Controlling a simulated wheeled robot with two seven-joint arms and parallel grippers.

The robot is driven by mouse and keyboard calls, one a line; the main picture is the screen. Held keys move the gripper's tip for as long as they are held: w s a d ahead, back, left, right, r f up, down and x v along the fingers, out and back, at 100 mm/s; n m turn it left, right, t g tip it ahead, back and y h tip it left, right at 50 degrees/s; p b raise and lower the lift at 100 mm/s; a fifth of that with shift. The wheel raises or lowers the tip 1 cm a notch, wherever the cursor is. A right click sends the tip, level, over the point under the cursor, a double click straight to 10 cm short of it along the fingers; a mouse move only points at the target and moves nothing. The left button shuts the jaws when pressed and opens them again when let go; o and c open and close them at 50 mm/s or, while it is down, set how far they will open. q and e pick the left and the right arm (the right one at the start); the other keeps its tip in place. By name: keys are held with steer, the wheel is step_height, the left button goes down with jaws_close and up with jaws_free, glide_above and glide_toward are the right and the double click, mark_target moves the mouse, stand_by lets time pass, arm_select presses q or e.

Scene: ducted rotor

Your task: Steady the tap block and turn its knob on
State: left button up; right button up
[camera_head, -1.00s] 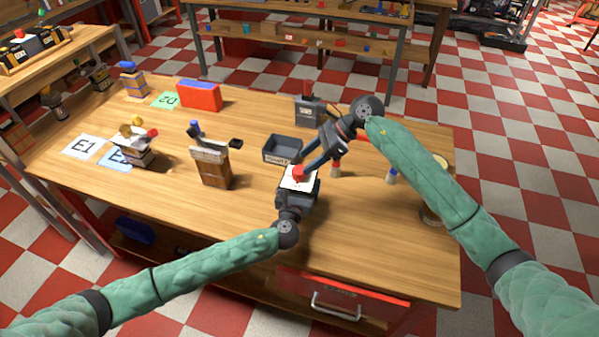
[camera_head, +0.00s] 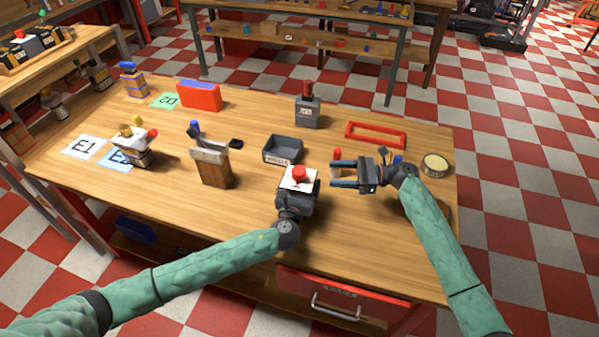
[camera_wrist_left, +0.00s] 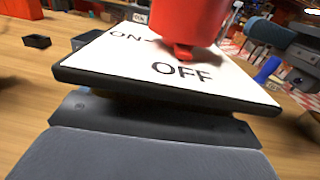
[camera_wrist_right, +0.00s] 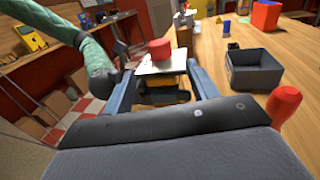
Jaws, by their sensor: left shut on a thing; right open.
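The tap block has a white top plate (camera_head: 298,180) with a red knob (camera_head: 299,173) standing on it, near the front middle of the table. In the left wrist view the plate (camera_wrist_left: 100,60) reads ON and OFF, and the pointer tab of the knob (camera_wrist_left: 190,22) points at OFF. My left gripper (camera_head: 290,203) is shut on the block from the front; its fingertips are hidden. My right gripper (camera_head: 334,174) is open and empty, just right of the block, its fingers pointing left at it. In the right wrist view the knob (camera_wrist_right: 159,48) shows between the fingers.
A grey open bin (camera_head: 283,150) stands behind the block. A red-handled thing (camera_head: 337,155) is close behind my right fingers. A red frame (camera_head: 376,135), a tape roll (camera_head: 434,165) and a grey block with a dark red top (camera_head: 308,112) lie further back.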

mark_target(299, 173)
steer(key=a, duration=1.1)
steer(key=shift+w+a, duration=0.3)
steer(key=shift+a, duration=0.05)
steer(key=c, duration=1)
